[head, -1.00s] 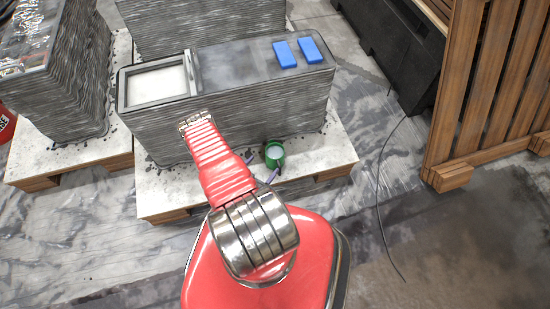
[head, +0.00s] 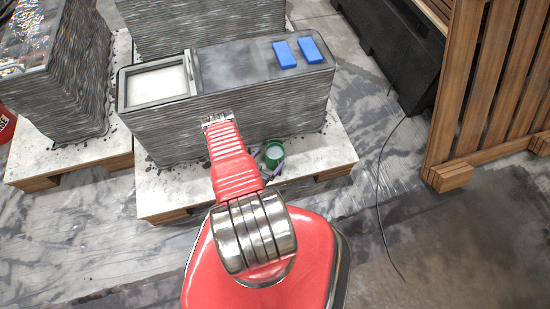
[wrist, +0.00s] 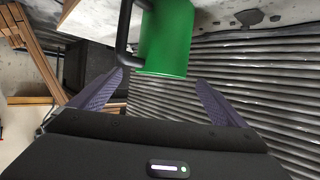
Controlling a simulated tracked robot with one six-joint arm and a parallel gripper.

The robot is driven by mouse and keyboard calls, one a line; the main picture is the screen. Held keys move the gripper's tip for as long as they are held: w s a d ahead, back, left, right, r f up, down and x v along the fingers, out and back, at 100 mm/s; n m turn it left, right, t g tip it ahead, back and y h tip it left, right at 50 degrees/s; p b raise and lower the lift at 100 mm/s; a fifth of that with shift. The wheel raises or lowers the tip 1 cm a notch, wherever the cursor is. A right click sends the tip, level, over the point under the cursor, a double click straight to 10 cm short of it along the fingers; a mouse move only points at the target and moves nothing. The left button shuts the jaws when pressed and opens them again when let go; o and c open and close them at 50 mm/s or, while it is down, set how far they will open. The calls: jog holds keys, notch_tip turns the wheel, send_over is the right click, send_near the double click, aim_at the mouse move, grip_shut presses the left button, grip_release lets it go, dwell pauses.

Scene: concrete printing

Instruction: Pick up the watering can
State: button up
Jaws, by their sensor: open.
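The watering can is green with a dark handle. In the head view the can (head: 274,152) stands on a pale slab beside the grey layered block, partly hidden by my arm and fingers. In the wrist view the can (wrist: 168,42) is at the top centre, cut off by the frame edge, with its dark handle (wrist: 125,35) on the left. My gripper (wrist: 160,78) is open and empty. Its two purple fingers are spread, with the can ahead of the gap and the handle near the left fingertip. My gripper (head: 267,163) also shows in the head view, close to the can.
The grey layered block (head: 230,105) rises just behind the can, with blue pieces (head: 298,52) on top. The pale slab (head: 175,195) rests on wood. A wooden slatted frame (head: 490,85) stands right. A thin cable (head: 380,200) lies on the open floor.

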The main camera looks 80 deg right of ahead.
aim_at(274, 153)
jog(key=shift+x, duration=2.6)
jog(key=shift+c, duration=0.7)
jog(key=c, duration=2)
jog(key=shift+c, duration=0.2)
jog(key=shift+r, duration=0.1)
notch_tip(274, 153, up, 10)
